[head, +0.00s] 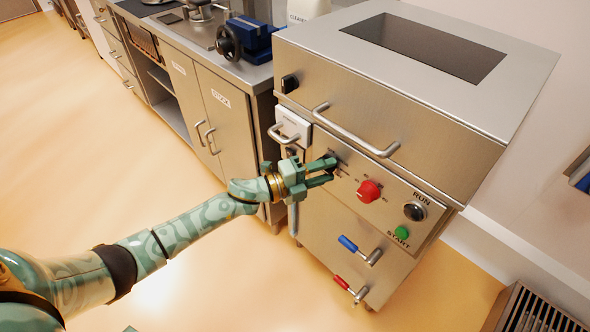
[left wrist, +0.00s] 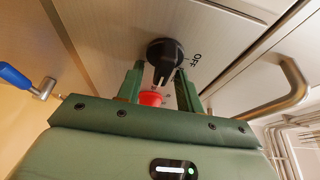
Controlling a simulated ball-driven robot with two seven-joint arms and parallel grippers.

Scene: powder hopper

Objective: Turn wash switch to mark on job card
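A black rotary switch (left wrist: 165,52) with a pale pointer line shows in the left wrist view, with the lettering OFF beside it on the steel panel. I take it for the wash switch. In the head view my left gripper mostly hides that spot. My left gripper (head: 328,172) is at the panel, left of the red knob (head: 369,191). In the left wrist view its two fingers (left wrist: 160,88) are apart, with the switch between or just beyond their tips; contact cannot be told. I cannot make out a job card.
The steel machine (head: 415,120) has a long bar handle (head: 350,133), a green START button (head: 402,232), a black RUN button (head: 414,211), and blue (head: 348,243) and red (head: 341,282) levers below. Open floor lies left.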

